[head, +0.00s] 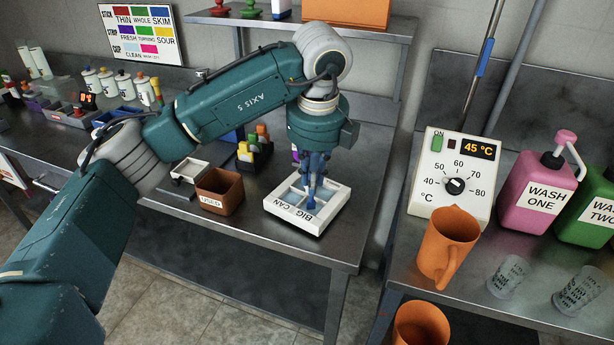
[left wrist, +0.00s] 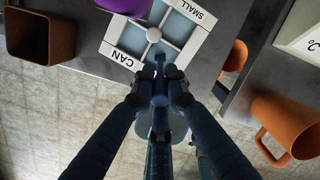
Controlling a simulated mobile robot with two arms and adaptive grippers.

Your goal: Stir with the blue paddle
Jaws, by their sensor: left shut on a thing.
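My left gripper (head: 314,180) points down over the white divided tray (head: 332,215), which is lettered BIG CAN on its near edge. It is shut on a slim blue thing (head: 311,203) whose lower end is low over the tray; I cannot tell whether it touches. The left wrist view shows the gripper (left wrist: 160,86) closed at the tray's edge, with SMALL and CAN lettering on the white tray (left wrist: 198,40). The fingers hide most of the held thing, so its shape is unclear. A pole with a blue section (head: 486,57) leans at the back wall. My right gripper is out of view.
A brown USED bin (head: 220,193) stands left of the tray. An orange jug (head: 447,245), a dial box reading 45 °C (head: 457,178) and a pink WASH ONE jug (head: 537,195) stand on the right bench. A gap separates the benches.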

